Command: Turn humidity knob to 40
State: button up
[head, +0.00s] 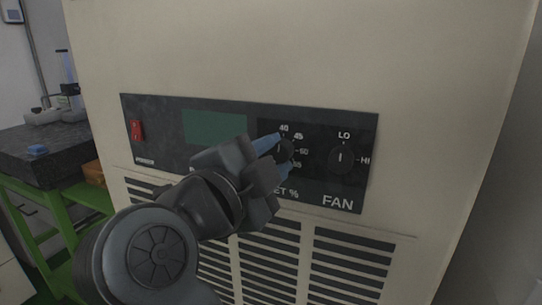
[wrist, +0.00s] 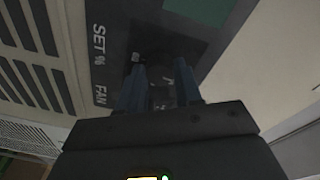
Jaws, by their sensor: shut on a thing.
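The humidity knob (head: 285,151) is a dark round dial on the black control panel, with "SET %" printed below it. Numbers 40 and 45 show above it and 50 to its right; a lower number is partly covered. A short pale mark on the knob looks near upright, but the fingers crowd it and its exact reading is unclear. My gripper (head: 276,157) comes from the lower left, its blue fingers shut on the knob's sides. In the wrist view, the fingers (wrist: 160,88) straddle the dim knob (wrist: 160,70).
The fan knob (head: 341,159), marked LO and HI, sits just right of the humidity knob. A green display (head: 215,127) and red switch (head: 137,130) are to the left. Vent slots (head: 350,265) lie below. A dark-topped bench (head: 40,150) stands at far left.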

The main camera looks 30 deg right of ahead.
jog(key=shift+f+n, duration=0.1)
jog(key=shift+n, duration=0.4)
jog(key=o, duration=1)
jog(key=shift+o, duration=0.2)
jog(key=b+v, duration=0.2)
jog(key=v, duration=0.5)
jog(key=shift+s+a, duration=0.2)
jog(key=shift+a, duration=0.2)
